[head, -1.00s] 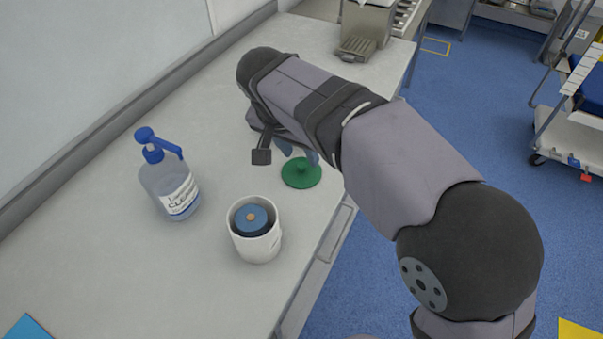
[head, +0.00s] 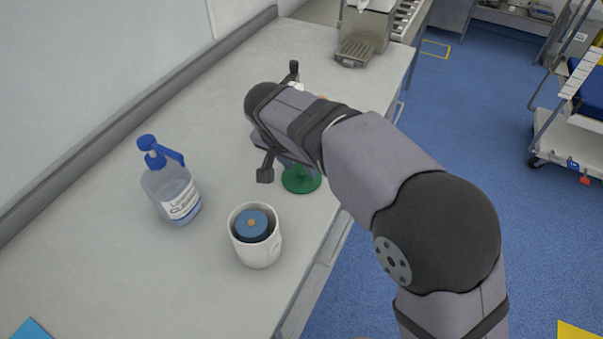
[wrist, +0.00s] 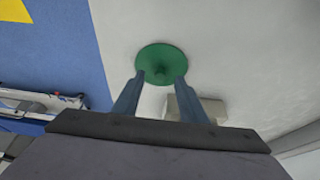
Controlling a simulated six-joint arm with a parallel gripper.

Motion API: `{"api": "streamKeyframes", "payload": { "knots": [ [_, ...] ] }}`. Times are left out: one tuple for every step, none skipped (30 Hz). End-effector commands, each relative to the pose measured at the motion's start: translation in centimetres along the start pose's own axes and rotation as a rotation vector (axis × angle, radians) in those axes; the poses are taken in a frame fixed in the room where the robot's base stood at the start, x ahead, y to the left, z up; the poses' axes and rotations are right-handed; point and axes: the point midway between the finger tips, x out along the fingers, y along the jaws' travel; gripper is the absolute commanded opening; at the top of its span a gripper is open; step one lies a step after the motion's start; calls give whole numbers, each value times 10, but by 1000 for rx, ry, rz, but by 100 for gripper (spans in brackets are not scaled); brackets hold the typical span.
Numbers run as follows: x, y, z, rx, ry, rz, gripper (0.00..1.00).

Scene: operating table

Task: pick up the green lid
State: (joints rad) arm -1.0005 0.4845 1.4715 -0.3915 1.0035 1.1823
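The green lid (head: 301,184) lies on the counter near its right edge, partly hidden by my arm in the head view. In the wrist view the lid (wrist: 160,53) is a round disc with a small knob at its centre. My gripper (wrist: 161,77) is open, with its two fingertips apart on either side of the knob's line. The fingertips overlap the lid's near part in the wrist view. I cannot tell whether they touch it. In the head view the fingers are mostly hidden behind the arm.
A white mug (head: 265,253) with a blue object (head: 251,224) inside stands front left of the lid. A clear pump bottle (head: 172,193) with a blue top stands further left. A grey machine (head: 365,28) is at the counter's far end. The counter (head: 120,270) is mostly clear.

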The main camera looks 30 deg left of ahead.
Motion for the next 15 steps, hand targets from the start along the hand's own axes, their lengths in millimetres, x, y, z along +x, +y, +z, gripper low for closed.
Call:
{"api": "streamKeyframes", "payload": {
  "knots": [
    [5,0,0,0,-1,1,39],
    [8,0,0,0,-1,2,39],
    [11,0,0,0,0,1,39],
    [13,0,0,0,1,0,39],
    [14,0,0,0,1,-1,39],
    [16,0,0,0,1,-1,39],
    [16,0,0,0,1,-1,39],
    [16,0,0,0,1,-1,39],
    [16,0,0,0,1,-1,39],
    [16,0,0,0,1,-1,39],
    [16,0,0,0,1,-1,39],
    [16,0,0,0,1,-1,39],
    [16,0,0,0,1,-1,39],
    [16,0,0,0,1,-1,31],
    [16,0,0,0,1,-1,22]
  ]
}}
